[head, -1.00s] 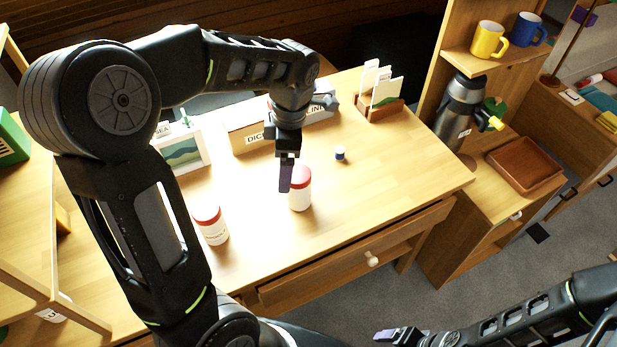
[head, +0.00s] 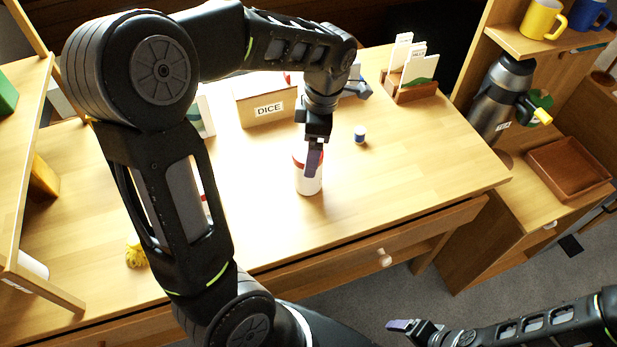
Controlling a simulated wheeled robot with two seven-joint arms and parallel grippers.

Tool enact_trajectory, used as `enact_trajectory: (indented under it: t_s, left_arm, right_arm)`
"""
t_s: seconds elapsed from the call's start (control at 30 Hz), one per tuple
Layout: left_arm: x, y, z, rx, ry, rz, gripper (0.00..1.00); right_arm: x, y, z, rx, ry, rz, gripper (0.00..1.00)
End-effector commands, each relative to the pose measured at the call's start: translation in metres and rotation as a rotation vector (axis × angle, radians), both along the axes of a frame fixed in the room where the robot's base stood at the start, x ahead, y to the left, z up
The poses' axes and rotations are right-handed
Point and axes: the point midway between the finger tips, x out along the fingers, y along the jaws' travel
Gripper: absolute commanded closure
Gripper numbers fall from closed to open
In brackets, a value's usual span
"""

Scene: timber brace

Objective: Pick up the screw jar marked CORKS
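A white screw jar with a red lid (head: 309,184) stands upright on the desk. No readable label shows on it, so I cannot tell if it is the CORKS one. My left gripper (head: 313,160) points down at this jar, a purple-grey finger in front of its lid and upper side. The other finger is not clear, so I cannot tell whether it grips. A second red-lidded jar is almost wholly hidden behind my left arm. My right gripper (head: 402,326) is low at the right, away from the desk, holding nothing visible.
A box labelled DICE (head: 266,106) stands behind the jar. A flask (head: 503,95) and brown tray (head: 568,168) are at the right. The desk's front right is clear.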

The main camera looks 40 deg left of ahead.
Motion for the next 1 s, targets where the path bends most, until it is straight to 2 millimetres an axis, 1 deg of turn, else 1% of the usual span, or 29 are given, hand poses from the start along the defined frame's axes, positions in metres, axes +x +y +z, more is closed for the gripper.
enact_trajectory:
  t_s: [0.27,0.5,0.87,1.0]
  left_arm:
    - [0.000,0.000,-0.001,0.000,0.001,0.000,0.12]
    - [-0.002,0.003,-0.023,0.001,0.003,0.000,0.12]
    - [-0.002,0.003,-0.027,0.001,0.001,0.000,0.12]
    - [-0.005,0.006,-0.041,0.000,0.005,0.000,0.12]
  right_arm:
    - [0.000,0.000,0.001,0.000,-0.001,0.000,0.16]
    - [0.000,0.000,0.002,0.000,-0.001,0.000,0.16]
    - [0.000,0.000,0.003,0.000,-0.001,0.000,0.16]
    - [0.000,0.000,0.006,0.000,0.000,0.000,0.16]
